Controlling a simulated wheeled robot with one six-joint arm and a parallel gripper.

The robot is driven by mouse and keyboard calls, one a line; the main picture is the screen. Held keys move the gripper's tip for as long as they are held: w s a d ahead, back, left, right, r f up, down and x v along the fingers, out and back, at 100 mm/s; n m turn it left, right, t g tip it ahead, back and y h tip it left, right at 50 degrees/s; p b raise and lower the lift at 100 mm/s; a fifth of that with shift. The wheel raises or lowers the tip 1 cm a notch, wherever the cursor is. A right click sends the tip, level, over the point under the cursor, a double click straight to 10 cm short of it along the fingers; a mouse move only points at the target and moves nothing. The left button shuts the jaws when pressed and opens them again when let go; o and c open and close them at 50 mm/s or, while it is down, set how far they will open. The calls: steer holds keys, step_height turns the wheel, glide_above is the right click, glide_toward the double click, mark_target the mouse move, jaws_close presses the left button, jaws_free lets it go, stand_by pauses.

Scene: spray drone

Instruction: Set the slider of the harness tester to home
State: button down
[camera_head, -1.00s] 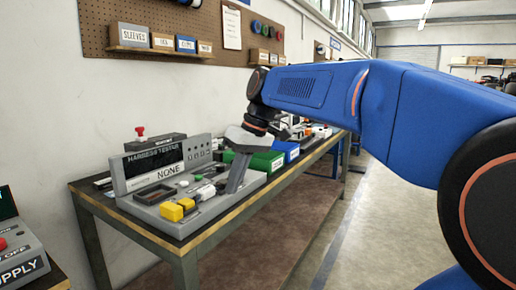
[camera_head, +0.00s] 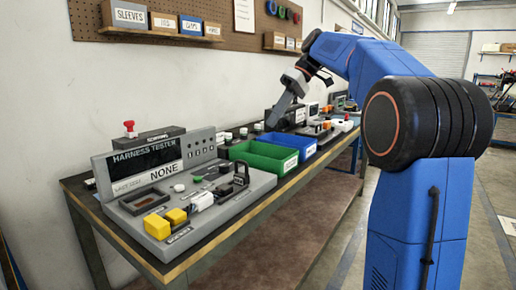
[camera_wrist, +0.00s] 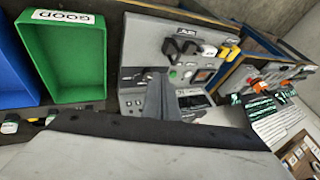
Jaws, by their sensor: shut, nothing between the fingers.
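The grey harness tester (camera_head: 262,184) stands on the near end of the bench in the head view, its display reading NONE. Its deck carries yellow and white connectors, buttons and a dark upright part (camera_head: 241,173) at the right end. I cannot tell for sure which part is the slider or where it is set. In the wrist view the tester (camera_wrist: 135,35) appears turned round, partly hidden behind my gripper. My gripper (camera_head: 272,123) is shut and empty, pointing down above the back of the bench beyond the green bin, clear of the tester. Its fingers also show in the wrist view (camera_wrist: 162,85).
A green bin (camera_head: 232,152), labelled GOOD in the wrist view, and a blue bin (camera_head: 304,141) stand right of the tester. More devices (camera_head: 340,124) crowd the far bench. A wall with pegboard (camera_head: 85,25) is close behind. The floor at right is open.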

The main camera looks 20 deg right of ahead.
steer(key=shift+w+d, duration=0.1)
stand_by(0.3)
steer(key=s+a+f, duration=0.2)
steer(key=a+f, duration=0.6)
steer(key=f, duration=0.1)
steer(key=shift+a, duration=0.4)
steer(key=shift+s+a, duration=0.1)
